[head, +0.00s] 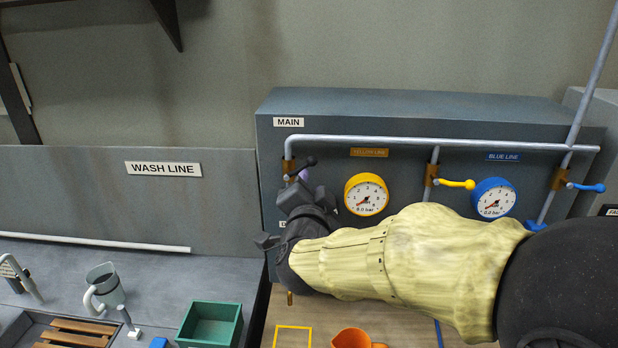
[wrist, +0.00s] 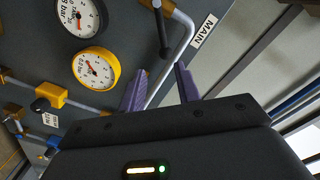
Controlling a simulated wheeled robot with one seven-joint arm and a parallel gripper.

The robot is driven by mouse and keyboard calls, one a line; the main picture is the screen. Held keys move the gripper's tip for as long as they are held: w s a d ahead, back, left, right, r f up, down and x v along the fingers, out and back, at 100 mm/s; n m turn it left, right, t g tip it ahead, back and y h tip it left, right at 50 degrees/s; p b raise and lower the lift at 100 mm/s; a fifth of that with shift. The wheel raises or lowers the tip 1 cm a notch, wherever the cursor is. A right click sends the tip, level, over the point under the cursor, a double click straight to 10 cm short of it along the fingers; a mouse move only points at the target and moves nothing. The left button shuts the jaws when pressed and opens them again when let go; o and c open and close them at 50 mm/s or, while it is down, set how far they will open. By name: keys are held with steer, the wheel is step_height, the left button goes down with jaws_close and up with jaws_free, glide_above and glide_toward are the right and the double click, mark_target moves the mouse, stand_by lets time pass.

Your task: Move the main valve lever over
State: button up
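The main valve lever (head: 303,165) is a black handle with a round knob on the pipe below the MAIN label. In the wrist view the lever (wrist: 162,28) lies ahead of my gripper (wrist: 160,85), beyond the fingertips. My purple fingers are apart, with the grey pipe and panel showing between them and nothing held. In the head view my gripper (head: 304,180) is just below the lever, and my wrist hides most of the fingers. The gap between fingers and lever is hard to judge there.
The yellow gauge (head: 366,194), yellow lever (head: 456,184), blue gauge (head: 493,198) and blue lever (head: 586,187) are to the right on the panel. A grey pipe (head: 430,141) runs along it. A green bin (head: 210,324) and an orange mug (head: 352,338) stand below.

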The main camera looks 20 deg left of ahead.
steer(key=shift+s+a+r+m, duration=0.1)
steer(key=shift+a+r+m, duration=0.1)
steer(key=shift+r+m, duration=0.15)
